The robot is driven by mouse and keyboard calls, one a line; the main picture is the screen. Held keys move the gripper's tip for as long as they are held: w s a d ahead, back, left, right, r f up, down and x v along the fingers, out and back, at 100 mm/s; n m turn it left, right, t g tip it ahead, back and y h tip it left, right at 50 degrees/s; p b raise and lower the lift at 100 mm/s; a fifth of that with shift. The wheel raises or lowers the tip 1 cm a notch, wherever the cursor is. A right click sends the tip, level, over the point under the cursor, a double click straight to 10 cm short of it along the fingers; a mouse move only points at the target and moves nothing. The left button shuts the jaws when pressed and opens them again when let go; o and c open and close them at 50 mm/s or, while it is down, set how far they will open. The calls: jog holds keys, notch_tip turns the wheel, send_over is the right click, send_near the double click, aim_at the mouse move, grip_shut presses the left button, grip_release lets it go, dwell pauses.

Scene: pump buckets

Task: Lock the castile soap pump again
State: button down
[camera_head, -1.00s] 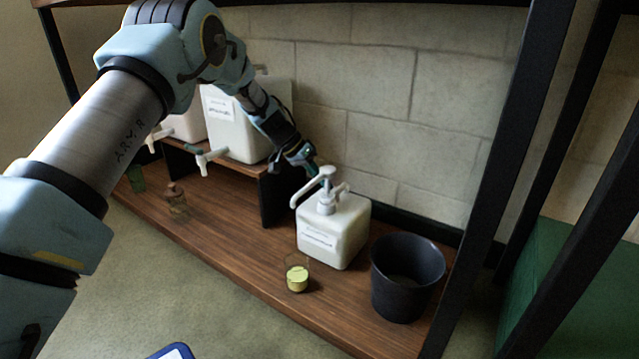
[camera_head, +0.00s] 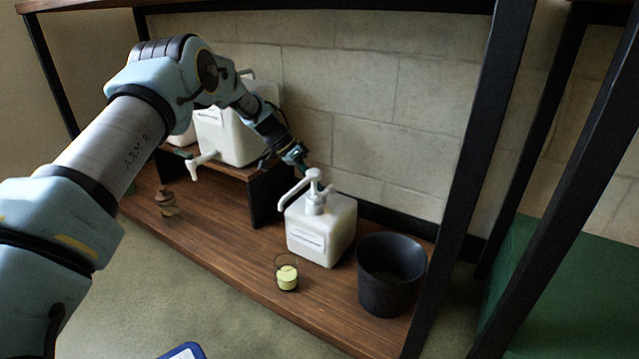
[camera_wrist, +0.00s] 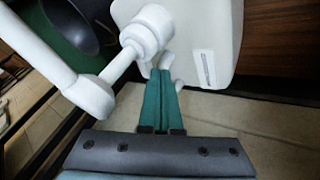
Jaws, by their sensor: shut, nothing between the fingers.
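A white square pump bottle (camera_head: 318,236) stands upright on the wooden shelf, its label too small to read. Its white pump head (camera_head: 313,180) has a long spout pointing left and down, and a small side piece at the collar. In the wrist view the pump head (camera_wrist: 147,28) and spout (camera_wrist: 45,50) show close up, with the white bottle (camera_wrist: 205,40) behind. My gripper (camera_head: 302,163) is just behind and above the pump head. In the wrist view its green fingers (camera_wrist: 160,72) are shut and empty, tips beside the collar and a small white hooked piece. I cannot tell whether they touch.
A black bucket (camera_head: 391,275) stands right of the bottle. A small glass with yellow-green contents (camera_head: 287,276) stands in front. White jugs with taps (camera_head: 228,135) are on a raised shelf at left; a brown bottle (camera_head: 165,202) stands below. A wall is close behind.

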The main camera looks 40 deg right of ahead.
jog(key=shift+a, duration=0.1)
jog(key=shift+w+a, duration=0.3)
jog(key=shift+a, duration=0.3)
jog(key=shift+p, duration=0.3)
jog(key=p+v, duration=0.4)
jog(key=v, duration=0.7)
jog(key=shift+p, duration=0.35)
jog(key=shift+f, duration=0.1)
